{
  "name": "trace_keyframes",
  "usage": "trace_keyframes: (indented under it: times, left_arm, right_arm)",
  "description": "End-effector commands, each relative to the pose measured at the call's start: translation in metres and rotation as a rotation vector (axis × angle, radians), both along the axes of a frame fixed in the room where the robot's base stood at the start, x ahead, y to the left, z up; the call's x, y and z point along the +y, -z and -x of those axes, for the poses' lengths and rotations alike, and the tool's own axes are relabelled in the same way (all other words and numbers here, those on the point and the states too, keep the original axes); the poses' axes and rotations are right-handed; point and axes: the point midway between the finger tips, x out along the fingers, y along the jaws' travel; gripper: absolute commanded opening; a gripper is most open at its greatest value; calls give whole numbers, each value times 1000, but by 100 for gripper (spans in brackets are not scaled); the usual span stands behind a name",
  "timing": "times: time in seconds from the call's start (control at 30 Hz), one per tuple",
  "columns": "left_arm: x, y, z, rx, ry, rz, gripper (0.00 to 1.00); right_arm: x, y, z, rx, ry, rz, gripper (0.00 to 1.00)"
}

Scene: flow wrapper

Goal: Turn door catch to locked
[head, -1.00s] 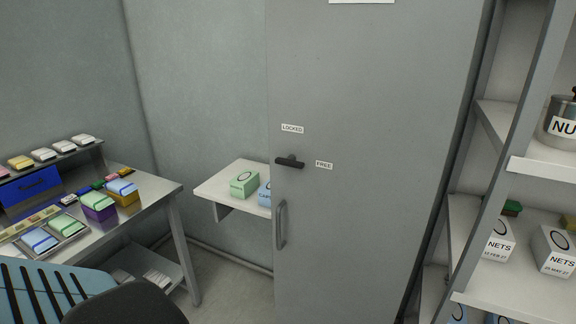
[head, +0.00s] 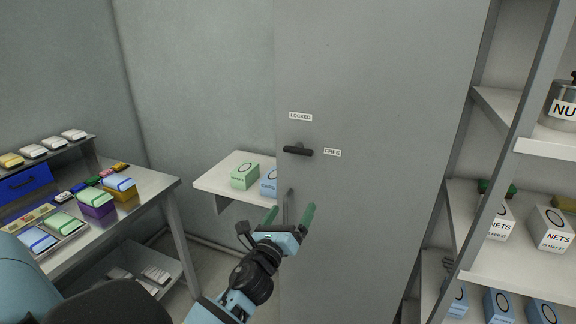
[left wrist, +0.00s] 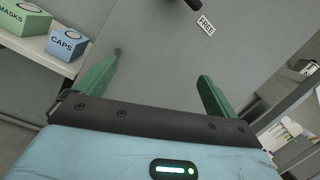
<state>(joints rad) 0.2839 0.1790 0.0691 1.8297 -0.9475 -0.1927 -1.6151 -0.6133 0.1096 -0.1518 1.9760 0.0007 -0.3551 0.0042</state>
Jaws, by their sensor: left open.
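The grey door (head: 370,230) carries a black catch (head: 298,150), whose bar lies roughly level and reaches toward the FREE label (head: 332,152). The LOCKED label (head: 300,117) is above the catch. My left gripper (head: 291,212) is open and empty, in front of the door below the catch, with its green fingers pointing up. It partly hides the door's pull handle (head: 289,205). In the left wrist view the open fingers (left wrist: 158,85) face the door, and only the end of the catch (left wrist: 193,3) shows at the top edge, beside the FREE label (left wrist: 205,24). My right gripper is out of view.
A small wall shelf (head: 213,183) with a green box and a blue box is left of the door. A steel bench (head: 150,187) with coloured packs stands further left. A shelving rack (head: 490,215) with boxes stands at the right. The door front around the catch is clear.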

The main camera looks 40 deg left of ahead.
Motion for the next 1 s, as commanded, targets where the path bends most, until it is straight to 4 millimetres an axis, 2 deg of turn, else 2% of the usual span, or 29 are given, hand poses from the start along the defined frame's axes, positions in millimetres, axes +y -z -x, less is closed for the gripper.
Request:
trace_keyframes:
  times: [0.03, 0.1, 0.23, 0.57, 1.0]
  left_arm:
    - [6, -24, -10, -29, -38, -117, 95]
    - [13, -49, -18, -51, -88, -257, 95]
    - [20, -75, -25, -72, -152, -409, 95]
    - [23, -85, -32, -77, -172, -452, 95]
    - [35, -107, -85, -77, -171, -448, 95]
  right_arm:
    - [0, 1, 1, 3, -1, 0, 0]
    - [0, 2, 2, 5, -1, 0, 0]
    - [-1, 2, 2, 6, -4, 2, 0]
    - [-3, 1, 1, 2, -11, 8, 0]
    - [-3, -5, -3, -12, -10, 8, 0]
